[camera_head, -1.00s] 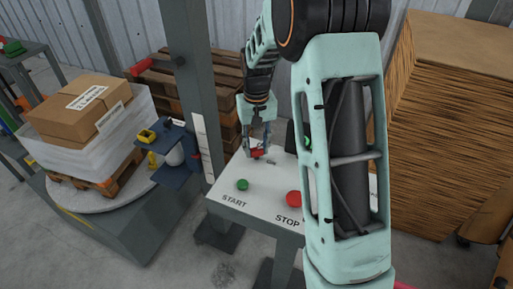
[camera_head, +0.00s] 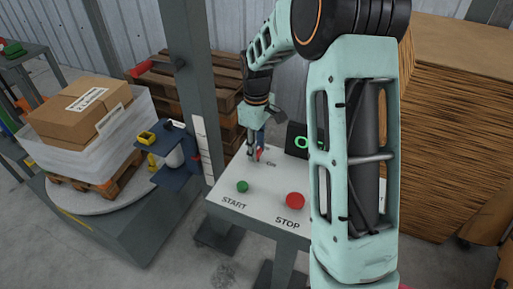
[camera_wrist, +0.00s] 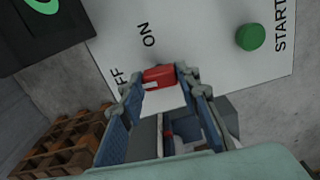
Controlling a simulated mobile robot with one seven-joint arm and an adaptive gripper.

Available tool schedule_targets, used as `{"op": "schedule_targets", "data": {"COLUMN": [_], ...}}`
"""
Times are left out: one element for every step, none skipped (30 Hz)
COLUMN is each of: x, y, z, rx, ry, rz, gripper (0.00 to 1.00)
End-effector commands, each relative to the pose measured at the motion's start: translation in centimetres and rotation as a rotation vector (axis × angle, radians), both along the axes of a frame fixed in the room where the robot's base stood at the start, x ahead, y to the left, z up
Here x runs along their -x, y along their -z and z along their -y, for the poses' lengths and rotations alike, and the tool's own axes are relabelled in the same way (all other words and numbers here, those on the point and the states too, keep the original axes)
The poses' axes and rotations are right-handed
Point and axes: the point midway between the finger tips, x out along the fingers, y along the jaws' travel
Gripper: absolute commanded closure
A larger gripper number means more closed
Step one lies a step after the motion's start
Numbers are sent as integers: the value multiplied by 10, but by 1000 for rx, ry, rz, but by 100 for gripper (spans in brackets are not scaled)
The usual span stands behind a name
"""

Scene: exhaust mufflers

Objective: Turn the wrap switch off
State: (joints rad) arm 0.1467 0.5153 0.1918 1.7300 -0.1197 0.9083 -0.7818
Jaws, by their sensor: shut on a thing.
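The wrap switch (camera_head: 259,153) is a small red knob at the back of the white control panel (camera_head: 223,206). In the wrist view the red switch (camera_wrist: 158,76) sits between my fingertips, with "ON" printed beyond it and a partly hidden "OFF" label to its left. My gripper (camera_head: 256,154) reaches down to the panel, and its fingers (camera_wrist: 161,80) are closed on the switch. The fingers hide part of the knob, so its exact angle is hard to tell.
A green START button (camera_head: 242,186) and a red STOP button (camera_head: 295,200) stand at the panel's front. A dark display (camera_head: 297,140) with a green mark is behind my arm. A wrapped pallet load (camera_head: 75,130) stands left, beside a grey post (camera_head: 195,90).

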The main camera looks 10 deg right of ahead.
Motion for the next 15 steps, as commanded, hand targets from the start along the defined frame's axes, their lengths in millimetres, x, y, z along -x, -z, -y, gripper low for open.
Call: {"op": "schedule_targets", "data": {"x": [-2,-2,-2,-2,-2,-2,-2,-2,-2,-2,-2,-2,-2,-2,-2], "y": [-2,-2,-2,-2,-2,-2,-2,-2,-2,-2,-2,-2,-2,-2,-2], "z": [0,0,0,0,0,0,0,0,0,0,0,0,0,0,0], "rx": [0,0,0,0,0,0,0,-1,-1,-1,-1,-1,-1,-1,-1], "ry": [-19,-28,-40,-48,-56,-63,-67,-71,-76,-78,-81,-82,-83,-84,-84], "rz": [5,5,5,5,5,5,5,6,6,6,6,6,6,6,6], "gripper": [94,94,94,94,94,94,94,94,94,94,94,94,94,94,94]}}
